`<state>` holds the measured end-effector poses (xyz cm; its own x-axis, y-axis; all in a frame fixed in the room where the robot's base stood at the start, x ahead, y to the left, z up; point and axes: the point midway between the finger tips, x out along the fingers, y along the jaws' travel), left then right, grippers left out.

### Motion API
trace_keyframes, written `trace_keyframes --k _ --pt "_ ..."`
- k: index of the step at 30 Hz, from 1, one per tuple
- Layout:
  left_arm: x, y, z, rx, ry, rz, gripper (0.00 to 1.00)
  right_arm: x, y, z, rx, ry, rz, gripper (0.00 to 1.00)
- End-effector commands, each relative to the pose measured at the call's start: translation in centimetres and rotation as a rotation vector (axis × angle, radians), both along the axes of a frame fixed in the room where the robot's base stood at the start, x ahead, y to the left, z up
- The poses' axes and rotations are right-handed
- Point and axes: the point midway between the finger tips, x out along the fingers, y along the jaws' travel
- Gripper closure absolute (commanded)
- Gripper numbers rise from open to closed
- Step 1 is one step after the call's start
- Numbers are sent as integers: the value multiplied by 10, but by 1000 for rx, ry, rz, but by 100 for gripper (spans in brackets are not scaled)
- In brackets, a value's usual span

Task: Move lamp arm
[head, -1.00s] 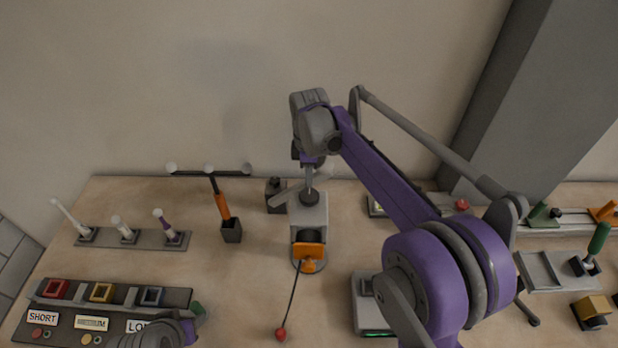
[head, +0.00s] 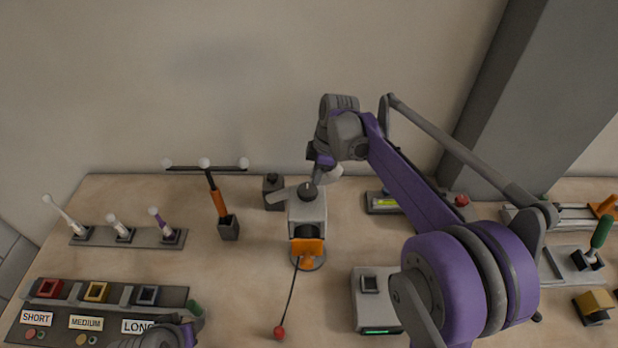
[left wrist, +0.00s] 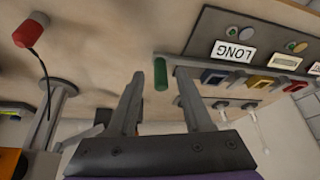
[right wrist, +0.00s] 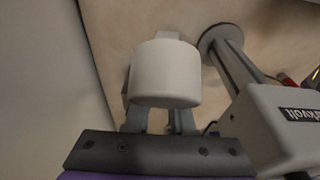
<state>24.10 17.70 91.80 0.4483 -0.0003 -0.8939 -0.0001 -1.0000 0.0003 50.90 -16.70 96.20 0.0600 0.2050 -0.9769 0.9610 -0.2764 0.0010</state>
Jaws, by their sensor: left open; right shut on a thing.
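My right gripper (right wrist: 160,115) is shut on a white cylindrical piece (right wrist: 166,72), which looks like the lamp's head and fills the space before the fingers in the right wrist view. In the head view my right gripper (head: 323,160) is just above and right of the grey box (head: 308,212) with a dark knob on top. A bit of white shows beside it; the fingers are mostly hidden. Which bar is the lamp arm I cannot tell for sure. My left gripper (left wrist: 158,85) is open and empty, with a green handle (left wrist: 161,73) beyond its fingertips.
The labelled slot panel (head: 62,338) is front left. A grey device with a green light (head: 378,318) stands front right. Bare table lies between.

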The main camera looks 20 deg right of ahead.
Motion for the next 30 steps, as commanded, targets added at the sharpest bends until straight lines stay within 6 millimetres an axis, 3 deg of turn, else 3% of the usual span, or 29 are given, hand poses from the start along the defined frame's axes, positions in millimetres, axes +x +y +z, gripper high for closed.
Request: trace_keyframes --k 6,15,30 --pt "-6 0 -23 0 11 0 50 -4 -15 -27 168 -49 -6 100" --pt "-10 0 -46 0 20 0 50 -6 -23 -54 364 -105 -3 100" --pt "-12 0 -58 0 24 0 50 -7 -23 -67 479 -137 2 100"
